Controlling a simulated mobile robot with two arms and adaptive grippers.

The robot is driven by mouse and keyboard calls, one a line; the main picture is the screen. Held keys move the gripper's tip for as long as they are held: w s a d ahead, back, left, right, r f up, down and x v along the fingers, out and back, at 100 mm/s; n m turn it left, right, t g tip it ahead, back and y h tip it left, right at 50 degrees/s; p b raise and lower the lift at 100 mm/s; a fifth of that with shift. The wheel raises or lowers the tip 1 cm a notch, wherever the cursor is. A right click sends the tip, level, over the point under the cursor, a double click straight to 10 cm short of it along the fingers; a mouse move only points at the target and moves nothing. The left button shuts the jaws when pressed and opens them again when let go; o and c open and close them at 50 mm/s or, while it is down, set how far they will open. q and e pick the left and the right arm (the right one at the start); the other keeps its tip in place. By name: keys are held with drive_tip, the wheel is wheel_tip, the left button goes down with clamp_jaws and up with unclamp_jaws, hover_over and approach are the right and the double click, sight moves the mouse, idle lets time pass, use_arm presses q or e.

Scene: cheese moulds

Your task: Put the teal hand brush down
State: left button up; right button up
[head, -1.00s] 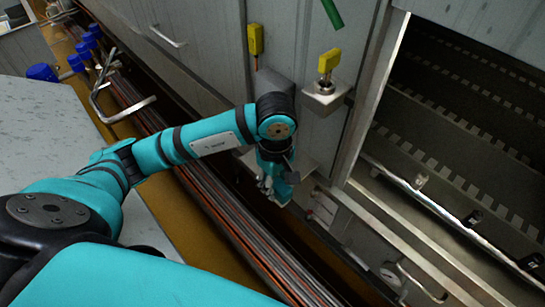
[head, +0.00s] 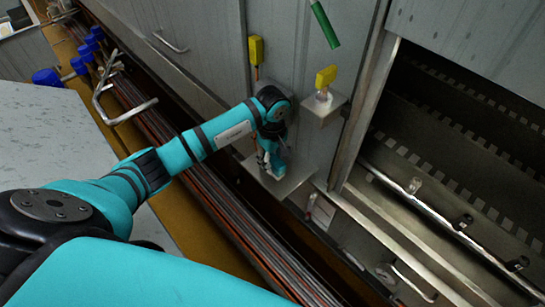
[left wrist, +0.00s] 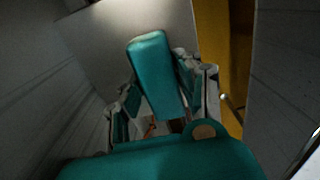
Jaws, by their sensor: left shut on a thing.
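The teal hand brush (left wrist: 152,72) shows in the left wrist view as a teal block between the fingers of my left gripper (left wrist: 165,100), which is shut on it. In the head view my left gripper (head: 268,158) points down over a small metal shelf (head: 293,184) on the grey cabinet wall. The brush (head: 281,155) shows there as a small teal patch beside the fingers, low over the shelf. I cannot tell whether it touches the shelf. The fingers and arm hide part of the brush. My right gripper is not in view.
A second bracket (head: 318,110) with a yellow-topped item (head: 326,76) is right of my wrist. Another yellow item (head: 256,50) and a green handle (head: 325,25) are above. An open, dark rack compartment (head: 450,140) is at right. The shelf's right part is bare.

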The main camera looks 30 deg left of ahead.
use_arm(q)
drive_tip(key=shift+f, duration=0.2)
drive_tip(key=o, duration=1)
drive_tip(key=shift+r, duration=0.1)
drive_tip(key=shift+r, duration=0.25)
drive_tip(key=shift+w+r, duration=0.1)
drive_tip(key=shift+r, duration=0.2)
wheel_tip(320, 180, up, 11)
drive_tip(key=b, duration=0.3)
drive_tip(key=shift+r, duration=0.1)
